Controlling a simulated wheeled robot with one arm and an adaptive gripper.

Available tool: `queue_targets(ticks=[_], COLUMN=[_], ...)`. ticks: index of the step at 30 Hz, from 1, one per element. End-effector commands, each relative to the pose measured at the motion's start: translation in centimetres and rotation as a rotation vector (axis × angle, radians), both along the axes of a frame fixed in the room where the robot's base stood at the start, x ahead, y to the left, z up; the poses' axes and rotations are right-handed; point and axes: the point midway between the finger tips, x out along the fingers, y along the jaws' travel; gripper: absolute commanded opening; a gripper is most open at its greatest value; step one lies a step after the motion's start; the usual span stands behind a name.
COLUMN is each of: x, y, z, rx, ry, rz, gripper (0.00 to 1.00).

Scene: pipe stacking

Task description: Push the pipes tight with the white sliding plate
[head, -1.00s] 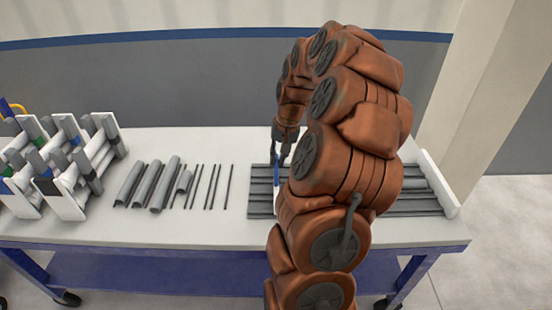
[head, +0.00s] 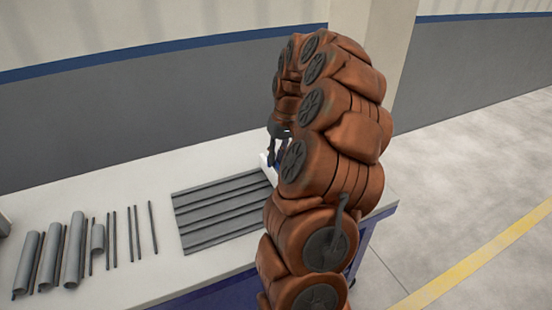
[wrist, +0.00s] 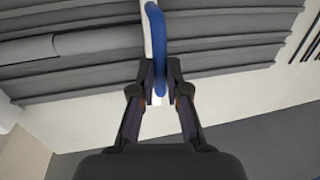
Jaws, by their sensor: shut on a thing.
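The white sliding plate (head: 267,168) shows as a small pale piece below my gripper (head: 277,155), and my arm hides the rest. My gripper (wrist: 157,95) is shut on the blue handle. Whether pipes touch the plate cannot be told.
Several loose grey pipes (head: 75,250) and thin dark rods (head: 130,235) lie at the left on the white table (head: 115,190). A wall stands behind the table. The table's right end and open floor (head: 460,200) are to the right.

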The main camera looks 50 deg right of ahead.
Motion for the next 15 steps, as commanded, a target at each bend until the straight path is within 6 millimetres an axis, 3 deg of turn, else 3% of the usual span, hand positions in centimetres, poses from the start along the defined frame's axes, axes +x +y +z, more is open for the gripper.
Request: queue_targets(ticks=[10,11,15], x=[0.18,0.17,0.10], y=[-0.27,-0.28,-0.26], z=[0.19,0.20,0.14], rx=[-0.006,-0.006,-0.005], ry=[-0.008,-0.008,-0.006], rz=[-0.002,-0.002,-0.003], gripper=[0.00,0.16,0.31])
